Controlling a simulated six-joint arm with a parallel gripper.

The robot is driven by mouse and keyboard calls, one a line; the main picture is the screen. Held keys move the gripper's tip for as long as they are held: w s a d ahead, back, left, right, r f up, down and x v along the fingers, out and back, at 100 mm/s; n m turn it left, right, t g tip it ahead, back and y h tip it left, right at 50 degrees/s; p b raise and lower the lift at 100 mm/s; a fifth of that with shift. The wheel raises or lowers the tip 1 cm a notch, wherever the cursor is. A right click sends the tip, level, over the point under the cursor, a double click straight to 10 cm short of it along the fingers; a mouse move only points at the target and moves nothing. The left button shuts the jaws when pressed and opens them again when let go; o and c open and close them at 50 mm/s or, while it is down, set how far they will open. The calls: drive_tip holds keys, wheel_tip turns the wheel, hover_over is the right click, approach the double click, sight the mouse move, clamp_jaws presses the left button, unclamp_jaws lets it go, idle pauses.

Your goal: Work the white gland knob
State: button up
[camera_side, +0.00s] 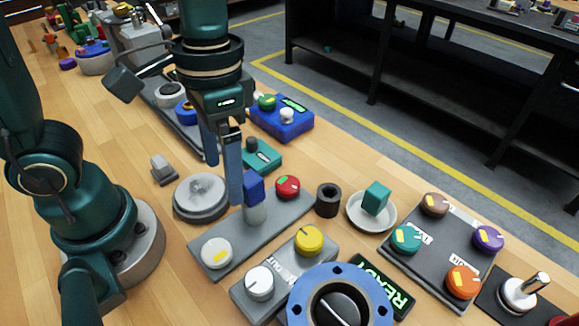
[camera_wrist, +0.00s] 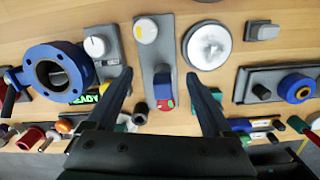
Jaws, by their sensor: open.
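Two white knobs show, and I cannot tell which is the gland knob. One white knob (camera_side: 217,253) with a yellow mark sits at the near end of a long grey plate (camera_side: 226,232); it also shows in the wrist view (camera_wrist: 146,31). The other white knob (camera_side: 259,282) has a dark pointer line and sits on a plate beside it, also in the wrist view (camera_wrist: 95,46). My gripper (camera_side: 224,184) is open, pointing down over the long plate. In the wrist view its fingers (camera_wrist: 160,78) straddle a blue block (camera_wrist: 163,86) on a grey stem, with no visible grip.
A red knob (camera_side: 288,187) is at the long plate's far end, and a yellow knob (camera_side: 309,239) is on the neighbouring plate. A blue flanged ring (camera_side: 300,295) stands in front. A round grey disc (camera_side: 200,197) lies left of the gripper. A dish (camera_side: 357,213) holds a teal block.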

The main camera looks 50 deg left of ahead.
sight(217, 249)
drive_tip(key=d+f+g, duration=0.1)
drive_tip(key=s+d+f+m+g+y, duration=0.1)
drive_tip(key=f, duration=0.1)
drive_tip(key=d+f+m, duration=0.1)
drive_tip(key=shift+s+d+f+g+y, duration=0.1)
drive_tip(key=shift+s+f+g+y, duration=0.2)
drive_tip(key=shift+s+f+g, duration=0.1)
drive_tip(key=shift+s+d+f, duration=0.1)
drive_tip(key=shift+s+f, duration=0.05)
drive_tip(key=shift+f, duration=0.15)
drive_tip(key=shift+s+f, duration=0.35)
drive_tip(key=shift+f, duration=0.1)
drive_tip(key=shift+x, duration=2.2)
clamp_jaws()
